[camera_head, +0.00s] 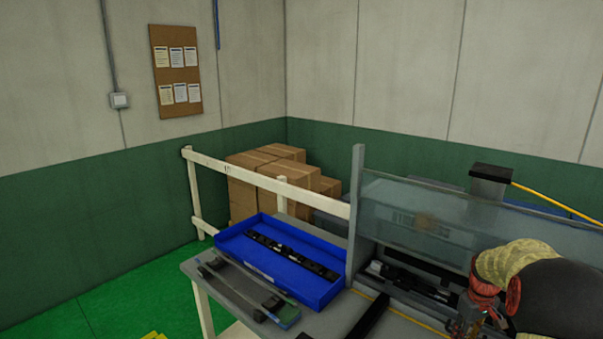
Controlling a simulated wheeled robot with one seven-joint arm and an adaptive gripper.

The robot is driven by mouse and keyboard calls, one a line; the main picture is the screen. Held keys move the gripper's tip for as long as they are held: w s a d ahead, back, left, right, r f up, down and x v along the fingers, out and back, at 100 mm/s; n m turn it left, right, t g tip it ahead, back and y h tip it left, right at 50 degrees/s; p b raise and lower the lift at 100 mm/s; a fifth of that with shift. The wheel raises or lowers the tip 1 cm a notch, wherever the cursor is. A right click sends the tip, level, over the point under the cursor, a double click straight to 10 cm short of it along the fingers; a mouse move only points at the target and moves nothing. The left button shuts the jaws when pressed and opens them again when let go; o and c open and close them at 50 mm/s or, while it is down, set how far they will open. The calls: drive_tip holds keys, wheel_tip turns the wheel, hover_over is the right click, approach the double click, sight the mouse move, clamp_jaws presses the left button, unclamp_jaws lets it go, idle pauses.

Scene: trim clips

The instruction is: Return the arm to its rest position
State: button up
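My arm enters at the lower right, with a tan camouflage-patterned cover and a dark rounded part. My gripper (464,324) is at its lower end, near the bottom edge, over the grey table (335,322). It is small and partly cut off, so I cannot tell its finger opening or whether it holds anything. A blue tray (329,290) stands on the table left of my gripper, with a long black trim strip (290,256) lying in it. More black parts (409,279) lie behind and left of my gripper, below a clear panel.
The clear panel (420,210) and its grey post (356,200) rise close behind my arm. A black box (491,182) with a yellow cable sits at the panel's top. A grey strip-like piece (240,285) lies along the table's left edge. A cream rail (240,172) and cardboard boxes (275,180) stand behind.

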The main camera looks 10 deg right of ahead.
drive_tip(key=s+a+r+t+b, duration=0.1)
drive_tip(key=s+a+r, duration=0.3)
drive_tip(key=s+a, duration=0.3)
drive_tip(key=s+a+r+t+b, duration=0.2)
drive_tip(key=s+a+r, duration=0.3)
drive_tip(key=a, duration=1.3)
drive_tip(key=s+a+r+t+b, duration=0.2)
drive_tip(key=s+a+r, duration=0.3)
drive_tip(key=s+a, duration=0.5)
drive_tip(key=shift+a+y, duration=0.3)
drive_tip(key=shift+a, duration=1.1)
